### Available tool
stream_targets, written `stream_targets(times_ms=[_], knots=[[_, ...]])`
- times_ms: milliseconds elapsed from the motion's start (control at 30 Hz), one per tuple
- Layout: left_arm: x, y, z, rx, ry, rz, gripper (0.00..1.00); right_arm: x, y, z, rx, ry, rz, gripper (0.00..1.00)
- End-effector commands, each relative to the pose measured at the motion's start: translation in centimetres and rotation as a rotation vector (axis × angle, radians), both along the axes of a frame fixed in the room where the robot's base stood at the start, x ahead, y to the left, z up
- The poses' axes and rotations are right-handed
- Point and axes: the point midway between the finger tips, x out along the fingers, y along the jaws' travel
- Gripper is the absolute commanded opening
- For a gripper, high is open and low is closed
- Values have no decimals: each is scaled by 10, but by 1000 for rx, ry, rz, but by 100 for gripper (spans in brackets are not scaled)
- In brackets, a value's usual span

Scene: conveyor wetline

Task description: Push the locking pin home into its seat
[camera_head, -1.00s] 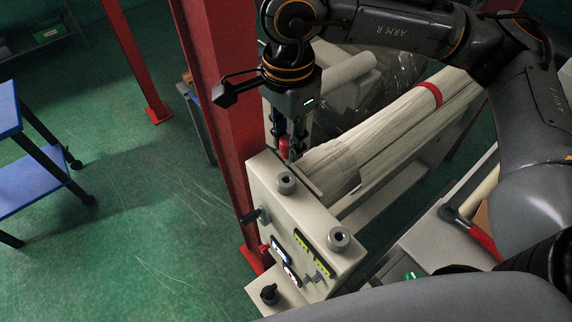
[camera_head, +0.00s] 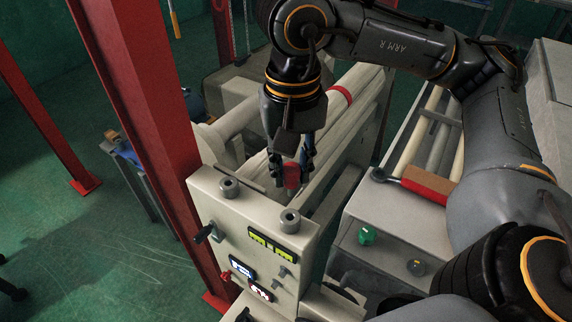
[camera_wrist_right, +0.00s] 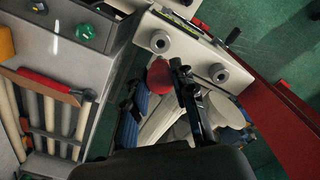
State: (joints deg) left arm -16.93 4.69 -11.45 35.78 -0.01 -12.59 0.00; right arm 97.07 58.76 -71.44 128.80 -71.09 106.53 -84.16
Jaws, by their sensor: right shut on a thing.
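My right gripper (camera_head: 292,160) points down just behind the pale end housing (camera_head: 245,225). It is shut on a red, round-headed piece (camera_head: 291,176), which looks like the locking pin. The red head also shows between the fingers of my right gripper (camera_wrist_right: 165,95) in the right wrist view (camera_wrist_right: 160,73). The pin's lower part is hidden. Two grey collars with dark holes, one left (camera_head: 229,188) and one right (camera_head: 290,221), stand on top of the housing. I cannot tell which opening is the pin's seat. My left gripper is not in view.
A red post (camera_head: 150,130) stands close left of the housing. Pale rollers with a red band (camera_head: 341,96) run back behind the gripper. A grey cabinet (camera_head: 380,225) with a green knob (camera_head: 366,236) stands at the right. Green floor is open at the left.

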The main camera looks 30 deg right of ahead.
Motion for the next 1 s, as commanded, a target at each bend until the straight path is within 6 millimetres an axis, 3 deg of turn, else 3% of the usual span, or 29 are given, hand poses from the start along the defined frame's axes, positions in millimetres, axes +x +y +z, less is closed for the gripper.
stream_targets(times_ms=[167,500,1000], knots=[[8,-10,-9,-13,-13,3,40,0,0,-17,0,-1,-3,0],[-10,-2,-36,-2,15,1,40,0,0,-51,2,-1,-2,0],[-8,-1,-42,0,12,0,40,0,0,-55,1,0,-2,0]])
